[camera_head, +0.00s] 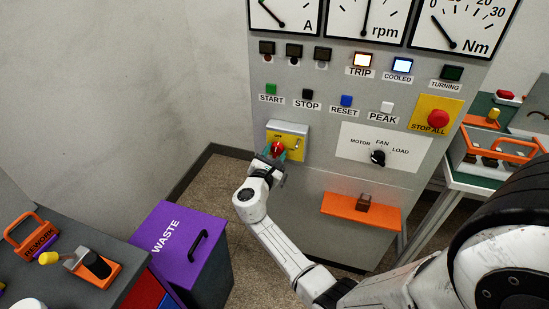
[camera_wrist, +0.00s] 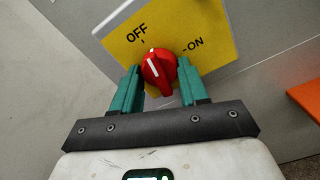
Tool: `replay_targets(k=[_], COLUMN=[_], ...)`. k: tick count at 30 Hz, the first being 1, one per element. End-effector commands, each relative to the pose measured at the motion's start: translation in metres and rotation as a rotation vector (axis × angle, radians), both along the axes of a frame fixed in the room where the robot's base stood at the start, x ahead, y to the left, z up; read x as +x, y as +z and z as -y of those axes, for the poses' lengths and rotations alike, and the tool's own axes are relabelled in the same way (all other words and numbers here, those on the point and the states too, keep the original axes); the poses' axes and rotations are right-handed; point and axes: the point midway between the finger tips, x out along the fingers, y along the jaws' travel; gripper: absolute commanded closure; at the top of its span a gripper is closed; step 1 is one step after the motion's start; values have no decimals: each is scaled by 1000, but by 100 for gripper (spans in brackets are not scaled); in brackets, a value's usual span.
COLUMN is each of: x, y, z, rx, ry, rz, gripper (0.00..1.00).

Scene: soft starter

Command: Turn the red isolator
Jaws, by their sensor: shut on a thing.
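The red isolator (camera_head: 278,148) is a rotary knob on a yellow plate (camera_head: 292,142) low on the left of the grey panel. In the wrist view the red knob (camera_wrist: 160,74) sits between the two green fingers of my gripper (camera_wrist: 160,82), which is shut on it from either side. The white line on the knob points up and left, toward the tick by OFF (camera_wrist: 137,34). The ON label (camera_wrist: 195,43) is to the right. In the head view my gripper (camera_head: 273,157) partly hides the knob and plate.
Above are buttons, including START (camera_head: 271,88), and lit lamps TRIP (camera_head: 362,60) and COOLED (camera_head: 402,64). The MOTOR-FAN-LOAD selector (camera_head: 377,157) is to the right. An orange shelf (camera_head: 350,212) juts out below right. A purple waste bin (camera_head: 172,232) stands at lower left.

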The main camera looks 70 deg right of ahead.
Motion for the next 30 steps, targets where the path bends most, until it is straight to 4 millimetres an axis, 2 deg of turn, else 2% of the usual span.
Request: replay_targets(k=[2, 30], x=[0, 1], y=[-5, -5], z=[0, -1], rx=[3, 73], ry=[0, 0], rz=[66, 952], gripper=[87, 87])
